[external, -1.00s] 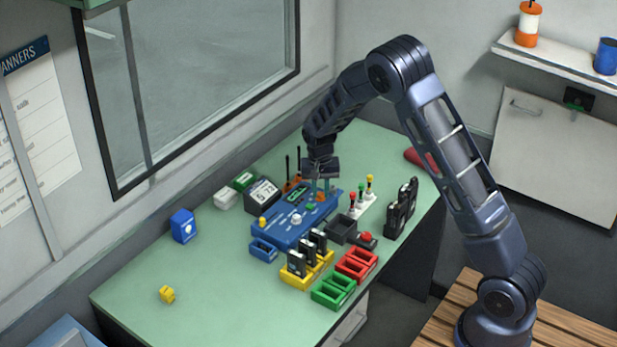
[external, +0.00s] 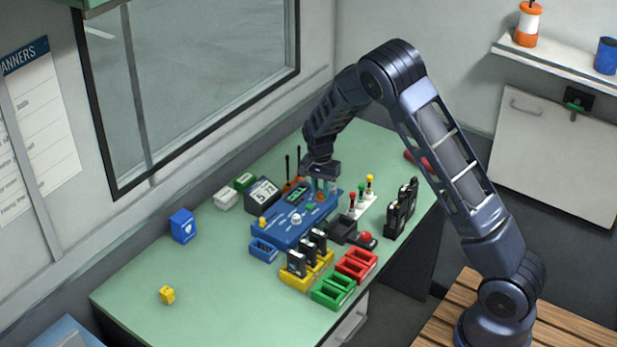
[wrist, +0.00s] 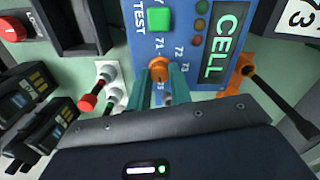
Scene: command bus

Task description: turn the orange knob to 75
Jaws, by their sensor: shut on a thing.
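The blue console (external: 285,226) stands on the green desk, with a small display and a white knob (external: 296,218) on its top. In the wrist view, the orange knob (wrist: 159,69) is on the console panel (wrist: 203,68), with a scale of numbers around it; 71, 72 and 73 can be read. My gripper (wrist: 161,82) is shut on the orange knob, one teal finger on each side. The knob's pointer and the lower scale marks are partly hidden by the fingers. In the external view my gripper (external: 322,188) is over the console's far right end, mostly covering the knob.
A green TEST button (wrist: 159,18) and a CELL display (wrist: 221,48) are close to the knob. Small levers with coloured tops (external: 361,193), black radios (external: 402,208) and a dark tray (external: 342,231) stand nearby. The desk's left part is mostly clear.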

